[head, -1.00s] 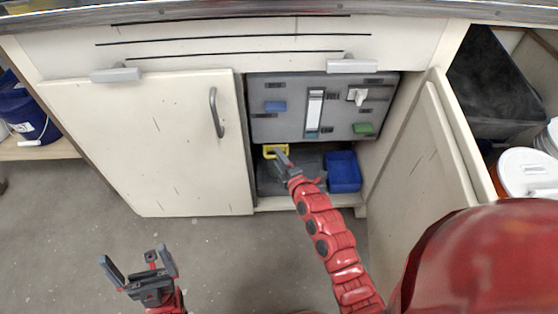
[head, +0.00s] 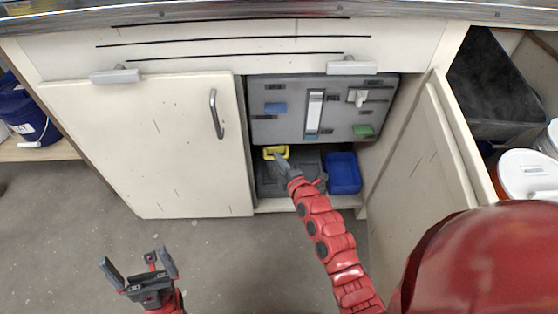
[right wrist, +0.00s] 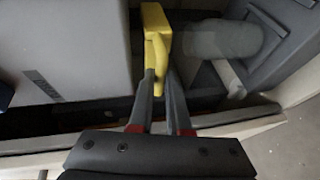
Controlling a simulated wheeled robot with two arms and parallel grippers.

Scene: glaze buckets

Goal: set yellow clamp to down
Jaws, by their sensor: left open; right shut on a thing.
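The yellow clamp (head: 276,152) sits at the lower left of the grey panel (head: 290,130) inside the open cabinet. In the right wrist view the clamp (right wrist: 156,45) runs from a wider yellow block at the top to a thin lever. My right gripper (head: 278,160) reaches into the cabinet; in the right wrist view its fingertips (right wrist: 160,80) are closed around the lower end of the yellow lever. The fingers hide part of the clamp in the head view. My left gripper (head: 138,270) is open and empty above the floor at the lower left.
The panel also carries a blue block (head: 275,108), a white vertical slider (head: 314,108), a white knob (head: 359,97) and a green block (head: 363,130). A blue bin (head: 343,173) stands right of my right gripper. The cabinet's right door (head: 425,150) is open; the left door (head: 165,145) is closed.

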